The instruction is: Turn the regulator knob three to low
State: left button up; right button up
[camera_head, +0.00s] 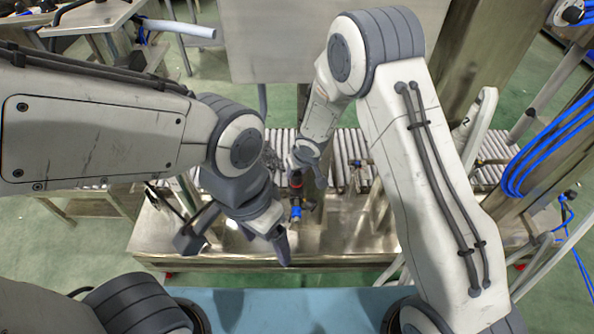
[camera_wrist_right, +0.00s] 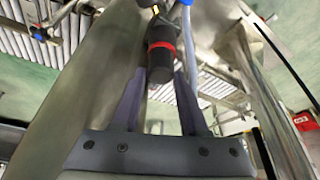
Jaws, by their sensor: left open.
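A regulator with a black knob and a red ring (camera_head: 295,181) stands upright above a blue fitting near the middle of the head view. The knob (camera_wrist_right: 160,61) also shows in the right wrist view, at the top centre. My right gripper (camera_wrist_right: 159,75) has one finger on each side of the knob; whether they touch it is unclear. In the head view my right gripper (camera_head: 307,168) is at the knob, its fingers partly hidden. My left gripper (camera_head: 237,243) is open and empty, lower and left of the regulator. The knob's number and marks are not readable.
A steel bench (camera_head: 345,240) with a raised edge lies under both grippers. A roller conveyor (camera_head: 343,150) runs behind it. Small brass and red fittings (camera_head: 358,164) stand right of the regulator. Blue hoses (camera_head: 535,165) hang at the right. My left forearm fills the left.

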jog(key=o, duration=0.3)
jog(key=shift+w+r, duration=0.2)
jog(key=shift+w, duration=0.05)
jog(key=p+v, duration=0.6)
jog(key=v, duration=0.4)
jog(key=shift+s+r, duration=0.15)
jog(key=shift+s, duration=0.05)
